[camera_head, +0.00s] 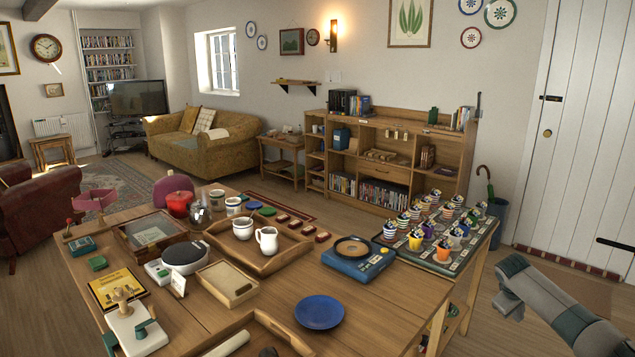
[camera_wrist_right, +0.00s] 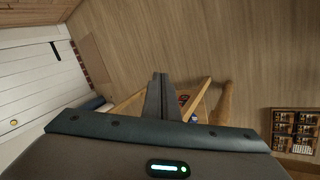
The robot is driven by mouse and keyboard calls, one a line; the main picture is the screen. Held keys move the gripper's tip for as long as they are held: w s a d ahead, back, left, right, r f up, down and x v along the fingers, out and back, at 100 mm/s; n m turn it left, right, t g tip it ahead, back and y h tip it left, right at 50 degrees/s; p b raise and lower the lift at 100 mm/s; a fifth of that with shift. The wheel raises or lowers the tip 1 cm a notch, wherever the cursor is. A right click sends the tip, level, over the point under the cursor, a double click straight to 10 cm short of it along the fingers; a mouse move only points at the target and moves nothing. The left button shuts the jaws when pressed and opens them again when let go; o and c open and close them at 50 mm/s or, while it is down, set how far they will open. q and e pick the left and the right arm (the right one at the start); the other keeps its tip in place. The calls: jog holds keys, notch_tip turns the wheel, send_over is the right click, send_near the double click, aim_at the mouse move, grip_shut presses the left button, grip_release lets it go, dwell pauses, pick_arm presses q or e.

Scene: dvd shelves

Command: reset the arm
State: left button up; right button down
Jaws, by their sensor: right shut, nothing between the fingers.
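My right arm (camera_head: 560,305) comes in from the lower right in the head view, to the right of the tables and over the wooden floor. In the right wrist view my right gripper (camera_wrist_right: 160,78) has its two fingers together with nothing between them. It points over bare floor, and nothing is seen touching the fingers. My left gripper is not in view.
A wooden table (camera_head: 385,310) holds a blue plate (camera_head: 320,312), a blue turntable box (camera_head: 358,260) and trays. A side table (camera_head: 480,245) with several patterned cups stands nearest my right arm. A low shelf (camera_head: 455,150) lines the wall, and a white door (camera_head: 580,130) is at right.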

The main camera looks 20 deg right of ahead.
jog(key=s+d+f+n+t+h, duration=0.1)
jog(key=s+f+n+t, duration=0.1)
jog(key=s+f, duration=0.45)
jog(key=s+d+f+n+t, duration=0.2)
jog(key=s+f, duration=0.2)
jog(key=f, duration=0.6)
jog(key=s+a+f+n+t+y, duration=0.1)
jog(key=s+a+f+n+y, duration=0.1)
jog(key=s+f, duration=0.35)
jog(key=s+a+f+n+t+y, duration=0.1)
jog(key=s+a+f+n, duration=0.2)
jog(key=s, duration=0.6)
jog(key=s+a+f+m+y, duration=0.1)
jog(key=s+a+f, duration=0.1)
jog(key=a+f, duration=0.6)
jog(key=s+a+f+m+y, duration=0.1)
jog(key=s+a+f+m, duration=0.15)
jog(key=a, duration=0.95)
jog(key=s+a+f+m+y, duration=0.1)
jog(key=s+a+f, duration=0.1)
jog(key=a+f, duration=0.65)
jog(key=a+f+m+y, duration=0.1)
jog(key=a+m+y, duration=0.1)
jog(key=a, duration=2.9)
jog(key=shift+s+a+m+y, duration=0.25)
jog(key=shift+s+m+y, duration=0.1)
jog(key=shift+y, duration=0.25)
